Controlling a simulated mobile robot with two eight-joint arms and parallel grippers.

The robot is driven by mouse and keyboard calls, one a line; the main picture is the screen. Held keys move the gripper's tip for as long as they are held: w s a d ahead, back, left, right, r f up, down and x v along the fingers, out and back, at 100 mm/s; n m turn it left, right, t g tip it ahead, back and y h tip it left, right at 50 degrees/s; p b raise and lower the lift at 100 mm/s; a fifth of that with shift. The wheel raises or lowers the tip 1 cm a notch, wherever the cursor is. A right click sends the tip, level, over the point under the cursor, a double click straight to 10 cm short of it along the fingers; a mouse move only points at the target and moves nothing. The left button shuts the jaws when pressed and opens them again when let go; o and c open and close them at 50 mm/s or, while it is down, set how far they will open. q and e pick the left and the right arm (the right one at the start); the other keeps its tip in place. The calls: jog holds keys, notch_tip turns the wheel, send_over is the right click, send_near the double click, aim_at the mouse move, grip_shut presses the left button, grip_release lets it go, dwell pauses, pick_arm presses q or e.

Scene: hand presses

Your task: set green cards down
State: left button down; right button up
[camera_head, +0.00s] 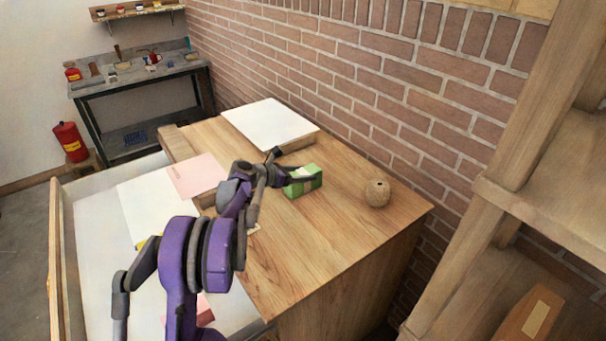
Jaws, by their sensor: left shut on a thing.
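The green cards (308,182) form a small block-shaped green stack with a paler band. They are over the middle of the wooden table (310,240). My left gripper (290,180) is shut on their left side. Its fingers and wrist hide part of the stack. I cannot tell whether the stack's underside touches the table top. My right gripper is not in view.
A round speckled ball (377,193) sits right of the cards. A white sheet (268,124) lies at the table's back and a pink sheet (196,175) at its left. A brick wall (380,80) bounds the back. The front of the table top is clear.

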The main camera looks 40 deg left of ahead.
pick_arm(q)
jog(key=shift+f, duration=0.2)
jog(key=shift+c, duration=0.6)
grip_release()
jog(key=shift+r, duration=0.15)
jog(key=shift+s+r, duration=0.1)
jog(key=shift+r, duration=0.1)
jog(key=v, duration=1.1)
jog(key=shift+s, duration=0.3)
jog(key=shift+a, duration=0.1)
